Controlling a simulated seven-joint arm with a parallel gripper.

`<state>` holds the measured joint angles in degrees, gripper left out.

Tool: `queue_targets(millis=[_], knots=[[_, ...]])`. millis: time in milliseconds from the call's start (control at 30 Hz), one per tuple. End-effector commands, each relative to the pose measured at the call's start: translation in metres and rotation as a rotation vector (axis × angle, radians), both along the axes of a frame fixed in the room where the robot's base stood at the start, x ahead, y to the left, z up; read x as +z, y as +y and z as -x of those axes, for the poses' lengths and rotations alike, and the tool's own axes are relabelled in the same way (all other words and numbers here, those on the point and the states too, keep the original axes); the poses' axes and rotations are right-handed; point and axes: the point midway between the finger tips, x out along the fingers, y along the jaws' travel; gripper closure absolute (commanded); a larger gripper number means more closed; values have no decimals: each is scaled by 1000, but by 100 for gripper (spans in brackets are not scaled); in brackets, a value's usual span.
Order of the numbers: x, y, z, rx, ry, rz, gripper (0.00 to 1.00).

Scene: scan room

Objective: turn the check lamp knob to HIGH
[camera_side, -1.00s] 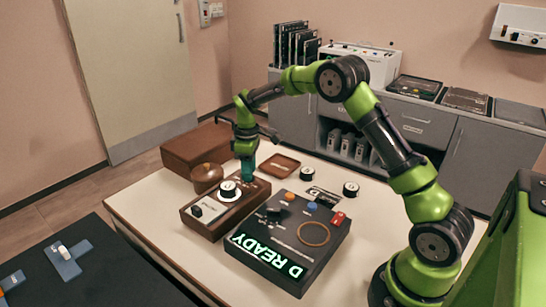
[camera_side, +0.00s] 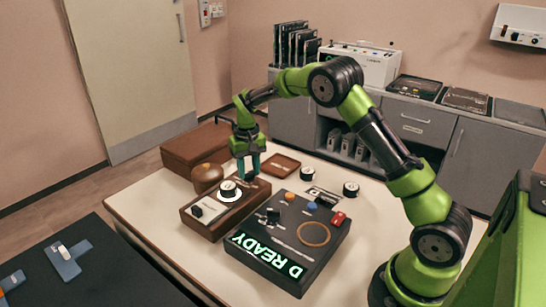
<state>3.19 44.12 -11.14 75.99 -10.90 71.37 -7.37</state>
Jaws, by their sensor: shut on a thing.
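My gripper (camera_side: 248,174) points straight down over the back end of a wooden box (camera_side: 212,232). Its teal fingers are shut on what appears to be the check lamp knob, mostly hidden between the fingertips; its pointer and the HIGH mark cannot be read. A pale plate with a black switch (camera_side: 200,211) is at the box's front end.
A dark console (camera_side: 290,238) with a lit "D READY" display, knob and buttons stands to the right. Two loose black-and-white caps (camera_side: 307,173) lie behind it. A round wooden pot (camera_side: 207,177) and brown tray (camera_side: 281,165) are close to the gripper.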

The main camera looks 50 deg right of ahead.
Motion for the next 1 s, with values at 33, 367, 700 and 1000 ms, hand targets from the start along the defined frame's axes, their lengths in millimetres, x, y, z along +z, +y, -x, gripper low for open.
queue_targets(millis=[33,367,700,1000], knots=[[1,0,1,-47,2,0,94],[1,1,1,-335,3,-1,94],[1,1,1,-521,4,-1,94],[1,1,1,-577,5,-2,94]])
